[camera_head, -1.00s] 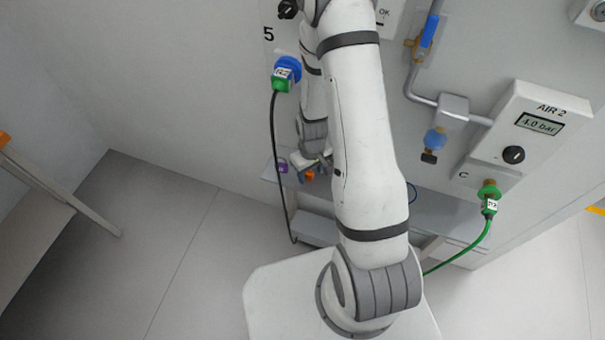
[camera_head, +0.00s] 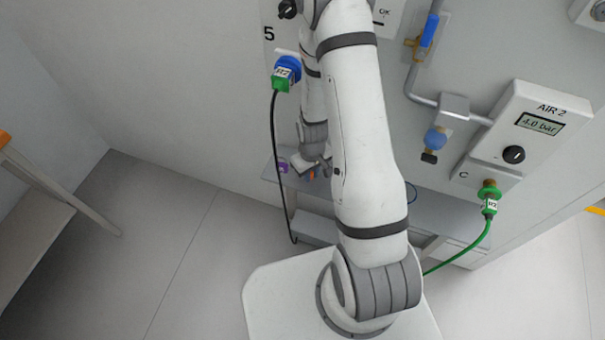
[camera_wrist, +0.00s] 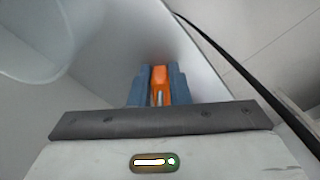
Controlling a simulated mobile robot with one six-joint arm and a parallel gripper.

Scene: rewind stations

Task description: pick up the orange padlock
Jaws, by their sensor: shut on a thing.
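The orange padlock (camera_wrist: 159,76) is between the two blue-grey fingers of my gripper (camera_wrist: 157,84) in the wrist view. The fingers are shut on it, one on each side. A light metal part shows at the padlock's near end. In the head view my gripper (camera_head: 318,172) is low over the grey shelf, partly behind my arm. The padlock is mostly hidden there, with only a small orange spot in sight. I cannot tell whether the padlock touches the shelf.
A purple object (camera_head: 283,167) lies on the grey shelf (camera_head: 425,212), left of my gripper. A black cable (camera_head: 275,150) hangs from a green and blue plug (camera_head: 285,75) on the wall, close to my gripper's left. A green hose (camera_head: 468,252) hangs at the right.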

